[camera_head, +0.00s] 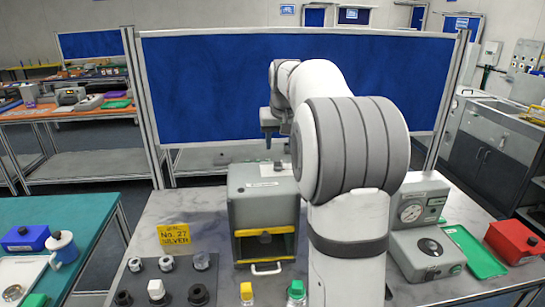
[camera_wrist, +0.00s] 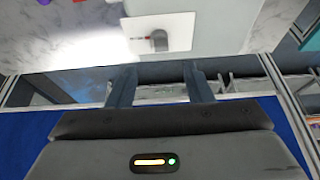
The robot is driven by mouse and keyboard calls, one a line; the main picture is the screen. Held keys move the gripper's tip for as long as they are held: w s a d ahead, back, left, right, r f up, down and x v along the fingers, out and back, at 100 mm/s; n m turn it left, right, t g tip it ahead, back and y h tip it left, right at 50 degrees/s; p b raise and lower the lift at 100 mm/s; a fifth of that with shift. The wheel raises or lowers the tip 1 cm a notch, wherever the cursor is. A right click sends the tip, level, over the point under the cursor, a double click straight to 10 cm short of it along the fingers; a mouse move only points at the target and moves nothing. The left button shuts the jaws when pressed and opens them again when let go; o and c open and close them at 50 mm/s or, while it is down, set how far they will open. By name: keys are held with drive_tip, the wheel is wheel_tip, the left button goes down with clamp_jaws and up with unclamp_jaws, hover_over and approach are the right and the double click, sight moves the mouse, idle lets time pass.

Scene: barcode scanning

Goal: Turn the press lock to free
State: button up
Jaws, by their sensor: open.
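The lock shows in the wrist view as a white plate (camera_wrist: 172,24) with a short grey handle (camera_wrist: 159,40) and a small red mark to the handle's left. In the head view, my gripper (camera_head: 268,141) points down above and behind the grey press box (camera_head: 262,208).
The press box has a yellow bar (camera_head: 264,232) in front. A gauge unit (camera_head: 411,211), green tray (camera_head: 474,252) and red box (camera_head: 514,241) are right. A blue partition (camera_head: 210,85) stands behind.

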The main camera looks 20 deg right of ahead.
sight(278, 161)
drive_tip(key=p+x, duration=0.1)
drive_tip(key=x, duration=0.6)
drive_tip(key=shift+w+f, duration=0.2)
drive_tip(key=shift+f, duration=0.05)
drive_tip(key=shift+c, duration=0.4)
drive_tip(key=c, duration=0.9)
